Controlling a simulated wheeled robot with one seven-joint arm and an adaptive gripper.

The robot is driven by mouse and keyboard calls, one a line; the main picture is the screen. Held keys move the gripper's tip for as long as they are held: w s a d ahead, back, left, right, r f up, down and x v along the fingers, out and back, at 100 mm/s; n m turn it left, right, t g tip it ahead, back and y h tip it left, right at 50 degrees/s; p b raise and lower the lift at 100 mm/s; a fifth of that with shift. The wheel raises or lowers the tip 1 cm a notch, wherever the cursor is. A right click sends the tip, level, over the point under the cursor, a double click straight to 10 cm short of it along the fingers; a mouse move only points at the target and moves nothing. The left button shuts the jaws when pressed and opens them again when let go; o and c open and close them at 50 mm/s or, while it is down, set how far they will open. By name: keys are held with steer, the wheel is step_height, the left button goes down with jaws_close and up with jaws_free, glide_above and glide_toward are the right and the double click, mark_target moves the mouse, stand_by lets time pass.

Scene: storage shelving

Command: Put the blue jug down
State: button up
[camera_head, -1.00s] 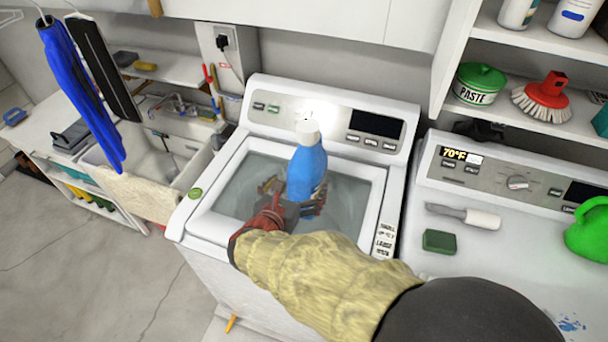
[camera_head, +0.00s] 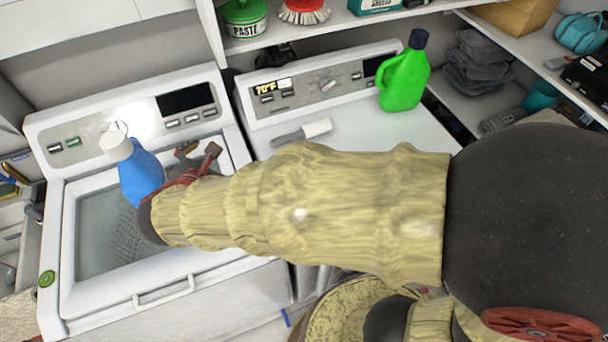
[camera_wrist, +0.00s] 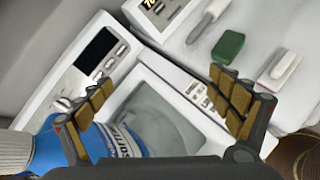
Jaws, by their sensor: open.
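The blue jug (camera_head: 141,178) with a white cap (camera_head: 115,146) is at the white washer (camera_head: 165,290), in front of its control panel. It looks tilted in the head view. Its base is hidden by my arm, so I cannot tell whether it rests on the lid. My gripper (camera_head: 196,160) is beside the jug, with its fingers partly hidden. In the wrist view my gripper (camera_wrist: 160,82) has its fingers spread wide. The jug (camera_wrist: 120,140) lies at lower left there, partly behind the left finger, with its cap at the left edge.
Shelves above hold a paste tin (camera_head: 244,18) and a red brush (camera_head: 304,10).

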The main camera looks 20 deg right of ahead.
steer(key=s+d+r+m+g, duration=0.1)
steer(key=s+d+m+g, duration=0.15)
steer(key=d+m, duration=0.5)
steer(key=s+d+r+m+g, duration=0.2)
steer(key=s+d+m, duration=0.25)
steer(key=d, duration=0.65)
steer(key=s+d+r+m+y, duration=0.3)
steer(key=s+d+m, duration=0.2)
steer(key=s+m, duration=0.6)
steer(key=m, duration=0.3)
steer(key=shift+d+m, duration=0.15)
steer(key=shift+m, duration=0.15)
steer(key=shift+f, duration=0.1)
step_height(320, 180, down, 2)
steer(key=shift+f+b, duration=0.2)
steer(key=shift+b, duration=1.05)
